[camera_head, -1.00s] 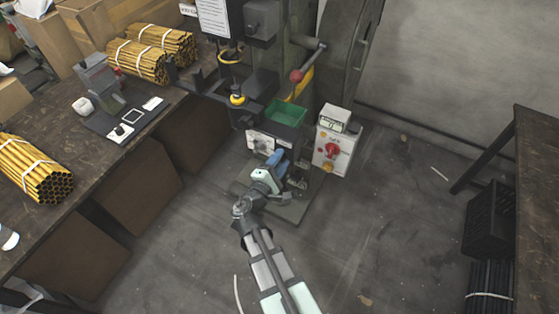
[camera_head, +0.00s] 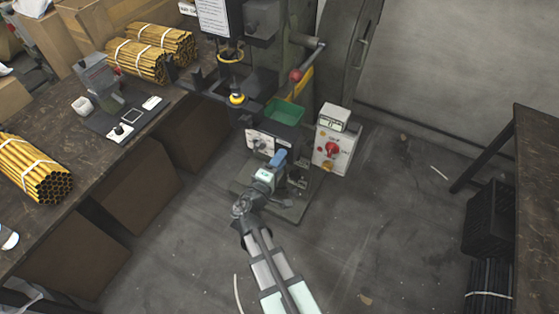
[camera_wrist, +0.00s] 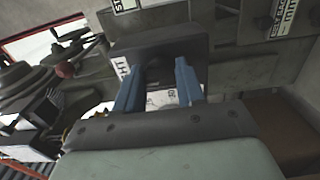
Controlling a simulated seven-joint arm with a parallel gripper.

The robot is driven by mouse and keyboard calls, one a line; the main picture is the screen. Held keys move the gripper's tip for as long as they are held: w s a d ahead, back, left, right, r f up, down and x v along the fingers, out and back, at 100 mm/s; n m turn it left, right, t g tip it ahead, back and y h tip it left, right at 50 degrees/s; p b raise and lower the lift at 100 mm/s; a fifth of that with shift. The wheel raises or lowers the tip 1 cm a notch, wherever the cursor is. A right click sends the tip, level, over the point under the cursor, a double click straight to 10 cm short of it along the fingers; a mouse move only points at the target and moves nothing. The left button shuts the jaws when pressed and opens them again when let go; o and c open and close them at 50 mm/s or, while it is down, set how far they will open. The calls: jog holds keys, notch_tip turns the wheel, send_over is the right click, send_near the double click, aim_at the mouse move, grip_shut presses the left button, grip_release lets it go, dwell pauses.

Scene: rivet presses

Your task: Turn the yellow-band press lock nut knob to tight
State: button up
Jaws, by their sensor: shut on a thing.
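The press (camera_head: 262,85) stands at the back centre in the head view, with a yellow band (camera_head: 237,98) on its ram. A white panel with a dark knob (camera_head: 259,142) is on its lower front. My gripper (camera_head: 279,157) is at the front of the press, just below and right of that panel. In the wrist view, its two blue fingers (camera_wrist: 158,88) are shut on a dark thing (camera_wrist: 158,72), which looks like a knob. A white label with black marks shows behind the fingers. The knob's pointer and tight mark cannot be read.
A green tray (camera_head: 285,112) sits on the press above my gripper. A white control box (camera_head: 333,140) with a red knob stands close on the right. A workbench (camera_head: 80,195) with bundled yellow tubes is on the left. The floor in front is clear.

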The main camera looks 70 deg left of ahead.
jog(key=o, duration=1)
jog(key=shift+o, duration=0.2)
jog(key=shift+s+d, duration=0.1)
jog(key=v, duration=1.3)
jog(key=shift+s+d, duration=0.2)
